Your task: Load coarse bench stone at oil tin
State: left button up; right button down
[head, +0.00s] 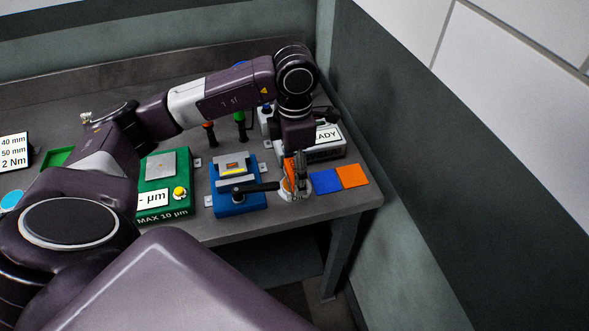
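My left gripper (297,183) points straight down near the right end of the bench. A narrow orange item (289,168) with pale marks shows at its fingers; I cannot tell whether it is gripped or stands behind them, or whether it is the oil tin. A pale round base (296,194) lies just below the fingertips, partly hidden. No piece can be named for sure as the coarse bench stone. A grey block with a yellow-orange label (233,166) sits in a blue fixture (238,203) with a black lever. My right gripper is out of view.
A blue square (325,182) and an orange square (352,176) lie bare at the right. A green gauge box (165,205), a grey box marked "READY" (326,152), and red (209,130) and green (240,122) handled tools stand nearby. Walls close off the back and right.

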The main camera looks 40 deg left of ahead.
pick_arm(q)
jog(key=shift+f+b, duration=0.3)
dwell(0.4)
jog(key=shift+f, duration=0.1)
dwell(1.3)
notch_tip(320, 180, up, 2)
jog(key=shift+r+p, duration=0.1)
jog(key=shift+p, duration=0.35)
jog(key=shift+r+p, duration=1.4)
jog(key=shift+r, duration=1.1)
